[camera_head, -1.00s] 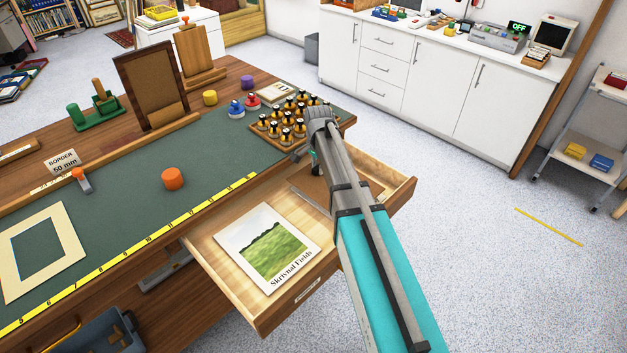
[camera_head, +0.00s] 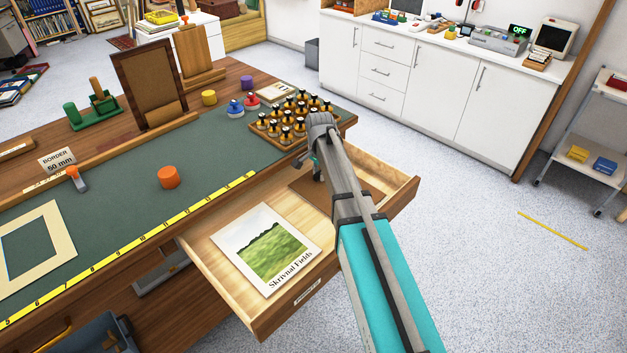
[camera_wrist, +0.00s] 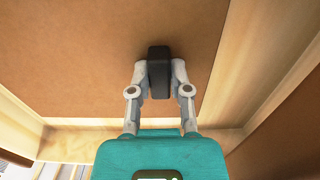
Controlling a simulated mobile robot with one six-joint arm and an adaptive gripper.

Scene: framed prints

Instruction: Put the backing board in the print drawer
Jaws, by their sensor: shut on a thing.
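The backing board (camera_head: 310,193) is a flat brown sheet in the right part of the open print drawer (camera_head: 222,295). It lies about level inside the drawer walls, partly hidden by my arm. In the wrist view the board (camera_wrist: 90,60) fills most of the picture, beside a pale wooden drawer wall. My gripper (camera_wrist: 159,75) is shut on a dark block on the board. It also shows over the drawer in the head view (camera_head: 316,172). I cannot tell whether the board touches the drawer floor.
A "Skrivnal Fields" print (camera_head: 265,248) lies in the drawer's left part. The green-topped bench (camera_head: 130,210) holds a tray of small bottles (camera_head: 290,125), an orange cylinder (camera_head: 168,177) and a cream mat (camera_head: 60,225).

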